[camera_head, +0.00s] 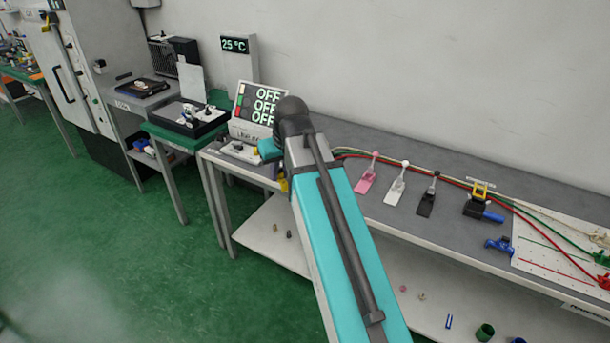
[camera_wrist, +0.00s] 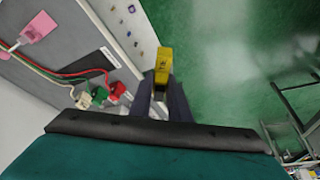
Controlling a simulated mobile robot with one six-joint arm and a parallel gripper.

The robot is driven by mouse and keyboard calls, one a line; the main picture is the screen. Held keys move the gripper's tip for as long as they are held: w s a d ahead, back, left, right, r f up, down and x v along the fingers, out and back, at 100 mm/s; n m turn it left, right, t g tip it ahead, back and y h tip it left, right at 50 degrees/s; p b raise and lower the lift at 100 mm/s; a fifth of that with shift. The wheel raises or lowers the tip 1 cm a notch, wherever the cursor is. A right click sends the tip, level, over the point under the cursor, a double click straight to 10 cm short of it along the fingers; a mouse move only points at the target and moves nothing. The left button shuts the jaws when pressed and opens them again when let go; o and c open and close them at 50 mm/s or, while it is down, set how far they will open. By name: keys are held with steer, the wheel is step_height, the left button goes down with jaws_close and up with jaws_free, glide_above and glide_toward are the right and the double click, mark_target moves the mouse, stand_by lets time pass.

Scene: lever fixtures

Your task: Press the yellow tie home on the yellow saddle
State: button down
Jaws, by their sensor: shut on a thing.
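My gripper (camera_wrist: 160,103) is shut on a yellow block-like piece (camera_wrist: 163,65) with dark marks, which sticks out past the fingertips. In the wrist view the piece is over the green floor, just beyond the bench's front edge. In the head view only a little of this yellow piece (camera_head: 283,184) shows beside my arm, and the fingers are mostly hidden. A yellow frame-like part (camera_head: 480,190) sits on a black block with a blue handle on the right of the bench, well away from my gripper. I cannot tell for sure which yellow part is the tie or the saddle.
Pink (camera_head: 366,182), white (camera_head: 396,190) and black (camera_head: 427,202) levers stand in a row on the bench. Cables with red (camera_wrist: 117,90), green and pale ends lie near the bench edge. An OFF display (camera_head: 258,104) stands behind my arm. A lower shelf holds small parts.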

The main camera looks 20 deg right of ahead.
steer(key=w+a+r, duration=0.1)
steer(key=a, duration=0.6)
steer(key=shift+r+m, duration=0.3)
steer(key=shift+r, duration=0.1)
steer(key=shift+a, duration=0.15)
